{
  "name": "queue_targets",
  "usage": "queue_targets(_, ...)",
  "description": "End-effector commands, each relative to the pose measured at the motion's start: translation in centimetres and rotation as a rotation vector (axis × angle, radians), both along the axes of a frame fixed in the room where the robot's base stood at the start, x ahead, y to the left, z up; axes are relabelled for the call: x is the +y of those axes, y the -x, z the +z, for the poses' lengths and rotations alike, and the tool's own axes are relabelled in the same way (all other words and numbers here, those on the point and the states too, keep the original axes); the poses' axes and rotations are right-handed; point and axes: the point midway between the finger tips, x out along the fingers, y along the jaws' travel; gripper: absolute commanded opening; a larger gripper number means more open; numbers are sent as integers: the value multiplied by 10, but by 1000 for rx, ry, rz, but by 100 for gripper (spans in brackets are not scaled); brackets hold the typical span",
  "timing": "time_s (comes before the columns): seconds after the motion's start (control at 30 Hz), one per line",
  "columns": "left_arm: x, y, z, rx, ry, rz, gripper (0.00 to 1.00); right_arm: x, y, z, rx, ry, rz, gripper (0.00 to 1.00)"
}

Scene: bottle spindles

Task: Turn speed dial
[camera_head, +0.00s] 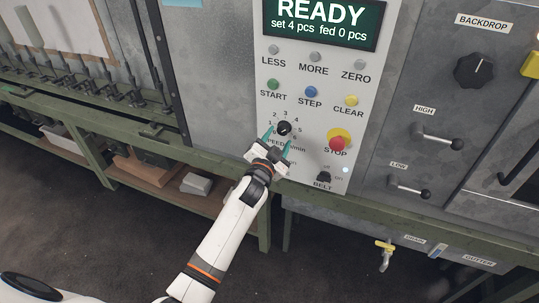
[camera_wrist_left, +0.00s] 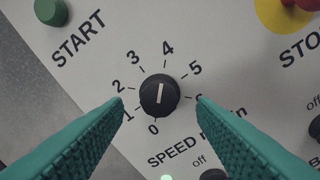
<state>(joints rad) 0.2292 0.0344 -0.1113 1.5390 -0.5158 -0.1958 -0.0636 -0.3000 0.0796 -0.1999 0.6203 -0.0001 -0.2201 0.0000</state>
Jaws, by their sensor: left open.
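The speed dial (camera_head: 284,128) is a small round black knob on the light control panel, ringed by numbers. In the left wrist view the dial (camera_wrist_left: 160,95) sits centred between my fingers, and the numbers 0 to 6 run around it. Its white mark lies nearly upright, in line with 4 above and 0 below; I cannot tell which end is the pointer. My left gripper (camera_head: 277,143) is open, its teal fingers just in front of the panel, one on each side of the dial. They do not appear to touch it. My right gripper is out of view.
A red stop button (camera_head: 337,143) on yellow is right of the dial. The green start button (camera_head: 273,85) and blue step button (camera_head: 311,92) are above. A belt switch (camera_head: 324,177) is below right. The screen (camera_head: 321,20) reads READY, set 4 pcs, fed 0 pcs.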

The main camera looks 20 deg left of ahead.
Motion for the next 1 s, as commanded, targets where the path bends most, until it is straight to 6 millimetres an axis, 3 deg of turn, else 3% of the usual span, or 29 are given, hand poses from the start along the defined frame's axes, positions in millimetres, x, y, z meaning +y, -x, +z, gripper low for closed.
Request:
queue_targets(0.2,0,49,-3,1,0,0,52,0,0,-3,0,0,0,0)
queue_targets(0.4,0,83,-4,1,0,0,52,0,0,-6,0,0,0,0)
queue_targets(0.6,1,96,-3,-1,-1,-1,52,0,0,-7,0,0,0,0)
queue_targets(1.0,0,96,-2,0,0,0,52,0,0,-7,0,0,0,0)
